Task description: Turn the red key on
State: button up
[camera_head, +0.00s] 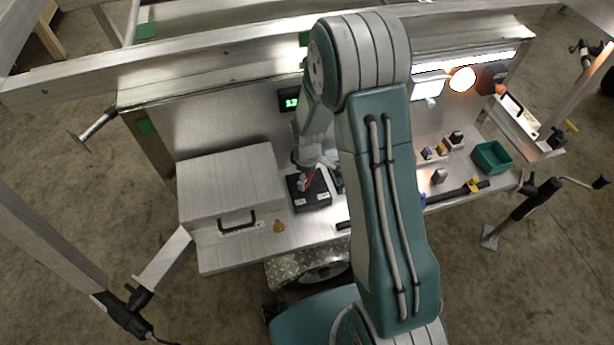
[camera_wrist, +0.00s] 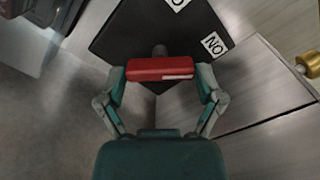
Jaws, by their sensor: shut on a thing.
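The red key (camera_wrist: 160,68) is a short red bar with a pale strip, in the upper middle of the wrist view. It sits on a grey stub on a black box (camera_wrist: 130,35) with white labels, one reading "NO". My gripper (camera_wrist: 163,75) has one finger at each end of the bar and is shut on it. In the head view the black box (camera_head: 318,192) stands on the bench, and my gripper (camera_head: 312,170) is at its top. A little red of the key (camera_head: 309,181) shows there; the arm hides part of the area.
A metal case (camera_head: 230,190) with a black handle stands left of the black box. A brass knob (camera_head: 279,226) is at the bench's front. A green bin (camera_head: 492,157), small blocks and a lit lamp (camera_head: 462,79) are to the right. A green digital display (camera_head: 291,102) is behind.

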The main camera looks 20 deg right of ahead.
aim_at(307, 178)
jog(key=shift+m, duration=0.4)
jog(key=o, duration=0.9)
jog(key=shift+c, duration=0.2)
notch_tip(307, 178, up, 12)
jog(key=shift+f, duration=0.1)
